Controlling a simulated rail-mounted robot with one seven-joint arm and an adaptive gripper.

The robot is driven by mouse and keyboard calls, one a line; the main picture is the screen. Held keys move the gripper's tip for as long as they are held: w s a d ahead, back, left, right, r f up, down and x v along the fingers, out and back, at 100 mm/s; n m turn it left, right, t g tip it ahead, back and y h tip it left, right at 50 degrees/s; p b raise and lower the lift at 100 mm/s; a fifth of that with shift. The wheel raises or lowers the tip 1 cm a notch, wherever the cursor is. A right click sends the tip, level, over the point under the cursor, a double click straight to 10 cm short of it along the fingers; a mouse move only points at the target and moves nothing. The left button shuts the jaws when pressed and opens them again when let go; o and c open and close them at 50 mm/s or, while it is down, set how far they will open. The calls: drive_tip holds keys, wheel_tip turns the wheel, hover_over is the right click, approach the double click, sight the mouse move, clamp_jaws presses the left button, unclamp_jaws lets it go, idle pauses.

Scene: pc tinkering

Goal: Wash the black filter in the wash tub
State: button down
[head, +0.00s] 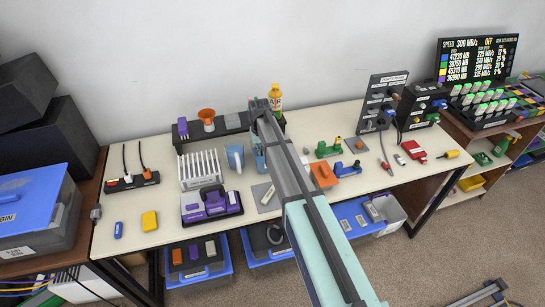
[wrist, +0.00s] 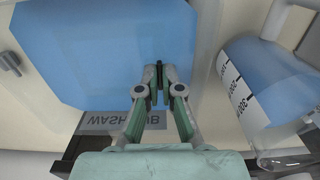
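My gripper (wrist: 160,78) points down over the wash tub, its fingers close together. A narrow dark piece (wrist: 160,72) shows between the fingertips; it looks like the black filter seen edge-on, mostly hidden by the fingers. The wash tub (wrist: 90,45) shows in the wrist view as a wide blue octagonal shape below the gripper. In the head view the tub (head: 258,155) is a light-blue container, largely hidden behind my arm. I cannot tell whether the dark piece touches the water.
A blue measuring jug (head: 235,158) stands close beside the tub; it also shows in the wrist view (wrist: 262,85). A white rack (head: 200,167) stands left of the jug. A dark shelf (head: 209,127) with an orange funnel (head: 207,115) is behind.

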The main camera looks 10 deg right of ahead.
drive_tip(key=shift+s, duration=0.15)
idle(0.4)
drive_tip(key=shift+s, duration=0.35)
drive_tip(key=shift+r, duration=0.1)
idle(0.3)
wheel_tip(320, 180, up, 10)
drive_tip(key=p, duration=0.5)
idle(0.7)
idle(1.2)
wheel_tip(320, 180, up, 4)
drive_tip(key=shift+p, duration=1)
